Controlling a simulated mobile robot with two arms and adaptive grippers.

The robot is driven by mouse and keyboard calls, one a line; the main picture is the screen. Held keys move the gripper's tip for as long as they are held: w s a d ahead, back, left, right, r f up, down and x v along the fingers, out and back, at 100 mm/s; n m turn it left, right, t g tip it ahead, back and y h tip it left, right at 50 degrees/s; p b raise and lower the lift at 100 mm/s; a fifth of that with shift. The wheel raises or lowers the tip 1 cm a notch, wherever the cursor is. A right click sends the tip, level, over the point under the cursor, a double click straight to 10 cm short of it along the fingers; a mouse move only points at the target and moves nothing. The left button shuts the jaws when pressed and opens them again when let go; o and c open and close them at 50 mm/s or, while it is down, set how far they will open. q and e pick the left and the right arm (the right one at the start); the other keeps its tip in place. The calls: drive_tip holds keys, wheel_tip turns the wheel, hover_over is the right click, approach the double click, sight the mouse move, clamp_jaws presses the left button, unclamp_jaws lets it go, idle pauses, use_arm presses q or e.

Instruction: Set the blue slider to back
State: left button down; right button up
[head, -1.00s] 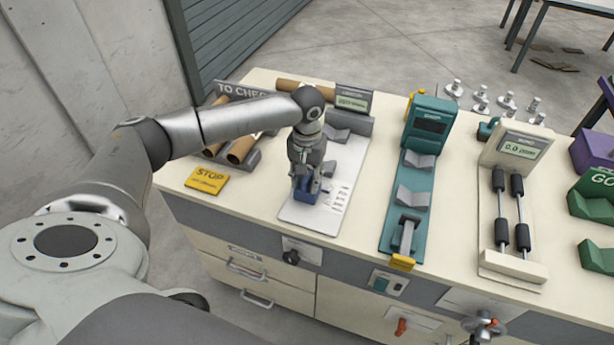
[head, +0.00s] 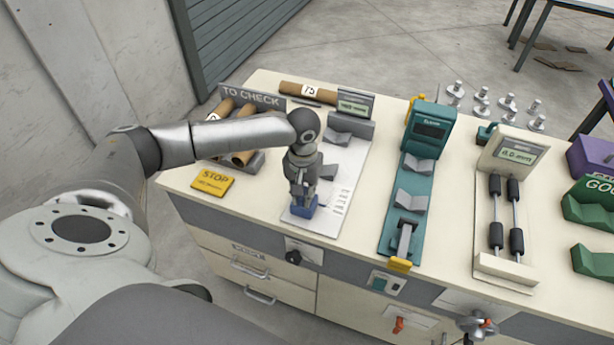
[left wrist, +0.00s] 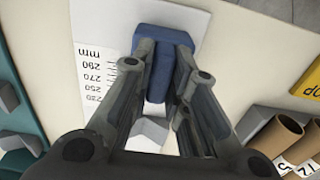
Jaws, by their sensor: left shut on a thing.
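The blue slider (head: 303,210) sits at the front end of the white length gauge plate (head: 345,180), near the bench's front edge. My left gripper (head: 303,194) comes down on it from above and is shut on it. In the left wrist view the slider (left wrist: 165,40) shows as a blue block with a narrow upright part between the two fingers (left wrist: 166,62). The printed mm scale lies beside it, with 290 nearest the slider. The gripper hides part of the slider in the head view. My right gripper is out of view.
At the plate's back stand a grey cradle (head: 338,138) and a display (head: 354,104). A rack of brown tubes (head: 245,157) and a yellow STOP plate (head: 212,181) are to the left. A teal gauge (head: 414,200) stands to the right.

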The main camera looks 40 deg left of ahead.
use_arm(q)
drive_tip(key=shift+s+f, duration=0.15)
drive_tip(key=shift+s, duration=0.05)
drive_tip(key=c, duration=1.4)
unclamp_jaws()
drive_tip(key=shift+s, duration=0.1)
drive_tip(key=shift+r, duration=0.2)
drive_tip(key=shift+r, duration=0.3)
wheel_tip(320, 180, up, 11)
drive_tip(key=shift+r, duration=0.15)
